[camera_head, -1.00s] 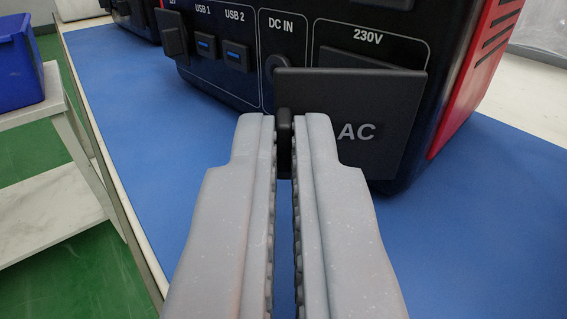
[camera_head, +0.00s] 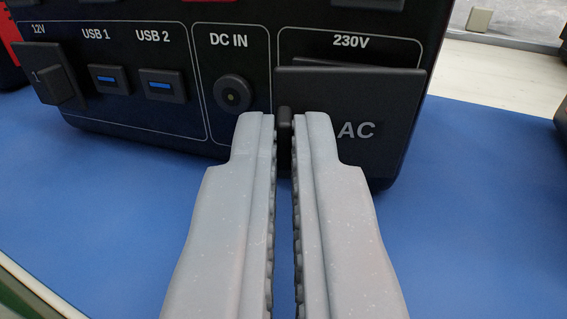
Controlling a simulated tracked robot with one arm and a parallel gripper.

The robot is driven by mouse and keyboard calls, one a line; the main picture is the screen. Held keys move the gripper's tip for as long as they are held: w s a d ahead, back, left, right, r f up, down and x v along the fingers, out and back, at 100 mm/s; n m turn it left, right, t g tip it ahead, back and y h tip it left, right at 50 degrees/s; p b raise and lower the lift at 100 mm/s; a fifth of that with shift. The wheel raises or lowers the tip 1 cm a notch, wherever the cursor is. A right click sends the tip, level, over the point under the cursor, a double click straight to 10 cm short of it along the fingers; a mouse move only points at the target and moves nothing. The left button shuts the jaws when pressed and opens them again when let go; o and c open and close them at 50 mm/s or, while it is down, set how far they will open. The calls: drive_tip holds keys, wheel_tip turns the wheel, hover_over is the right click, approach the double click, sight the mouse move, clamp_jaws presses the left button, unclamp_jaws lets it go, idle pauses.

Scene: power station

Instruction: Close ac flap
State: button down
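The black AC flap (camera_head: 350,112), marked "AC", is on the front of the power station (camera_head: 330,22), under the "230V" label. It stands slightly away from the panel, with a dark edge of the socket area showing behind its upper right. My gripper (camera_head: 284,125) is at the flap's left edge. Its grey fingers are nearly together, with the small dark tab at that edge between their tips. The lower left part of the flap is hidden by the right finger.
Left of the flap are the DC IN socket (camera_head: 233,93), the USB 2 port (camera_head: 162,85), the USB 1 port (camera_head: 109,79) and the 12V cover (camera_head: 57,75). The blue mat (camera_head: 480,190) is clear in front and to the right.

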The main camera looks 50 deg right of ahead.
drive_tip(key=shift+w+f+m+g+h, duration=0.1)
drive_tip(key=shift+w+m+g+h, duration=0.2)
drive_tip(key=shift+m+g+h, duration=0.25)
drive_tip(key=shift+w+f+m+g+h, duration=0.1)
drive_tip(key=shift+w+m+g+h, duration=0.25)
drive_tip(key=shift+g, duration=0.3)
drive_tip(key=shift+w+d+r+m+g+h, duration=0.1)
drive_tip(key=shift+w+r+m+g+h, duration=0.1)
drive_tip(key=shift+m+g+h, duration=0.45)
drive_tip(key=shift+m+g+b, duration=0.25)
drive_tip(key=shift+g+b, duration=0.05)
drive_tip(key=shift+g, duration=0.15)
drive_tip(key=c, duration=1.6)
unclamp_jaws()
drive_tip(key=shift+w, duration=0.1)
drive_tip(key=shift+d, duration=0.1)
drive_tip(key=p+v, duration=0.1)
drive_tip(key=v, duration=1.3)
drive_tip(key=shift+w+f+p, duration=0.1)
drive_tip(key=shift+p, duration=0.2)
